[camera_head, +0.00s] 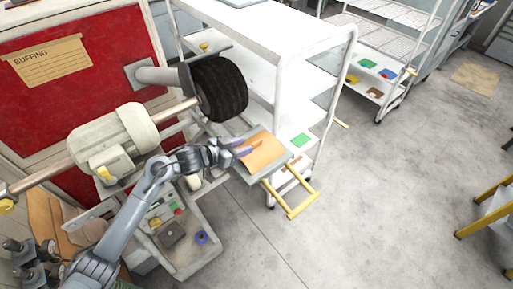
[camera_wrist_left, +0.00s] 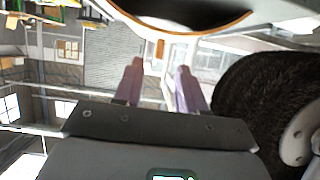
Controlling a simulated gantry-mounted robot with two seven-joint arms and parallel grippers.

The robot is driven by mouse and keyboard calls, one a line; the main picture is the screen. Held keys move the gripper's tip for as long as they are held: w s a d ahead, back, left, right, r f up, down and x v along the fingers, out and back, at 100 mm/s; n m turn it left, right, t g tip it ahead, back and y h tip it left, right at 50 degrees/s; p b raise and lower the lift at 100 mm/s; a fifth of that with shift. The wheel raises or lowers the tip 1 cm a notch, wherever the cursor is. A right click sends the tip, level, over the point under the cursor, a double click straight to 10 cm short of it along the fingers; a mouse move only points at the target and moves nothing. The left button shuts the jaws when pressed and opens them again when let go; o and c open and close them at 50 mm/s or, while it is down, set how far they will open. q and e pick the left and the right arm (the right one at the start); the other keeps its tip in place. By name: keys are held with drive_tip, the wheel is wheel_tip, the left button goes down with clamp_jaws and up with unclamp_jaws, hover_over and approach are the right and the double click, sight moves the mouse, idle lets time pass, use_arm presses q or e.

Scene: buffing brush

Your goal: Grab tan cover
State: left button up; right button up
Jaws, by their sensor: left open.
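The tan cover (camera_head: 265,156) is a flat orange-tan piece on a grey tray-like plate (camera_head: 285,160), below and to the right of the brush in the head view. My left gripper (camera_head: 243,147) is open, its purple fingers overlapping the cover's left edge in that view. Whether they touch it I cannot tell. In the left wrist view the two fingers (camera_wrist_left: 159,82) stand apart with nothing held between them. A dark shape with a tan rim (camera_wrist_left: 235,24) crosses the top there; I cannot tell if it is the cover. My right gripper is out of view.
The black round buffing brush (camera_head: 219,88) sits just above my left gripper; it also fills the right of the wrist view (camera_wrist_left: 262,105). The cream motor (camera_head: 113,138) and red panel are left. A white cart (camera_head: 275,35) stands behind. A yellow-handled frame (camera_head: 291,204) projects beside open floor.

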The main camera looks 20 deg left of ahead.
sight(253, 144)
use_arm(q)
drive_tip(key=shift+x, duration=2.35)
drive_tip(key=shift+d, duration=0.1)
clamp_jaws()
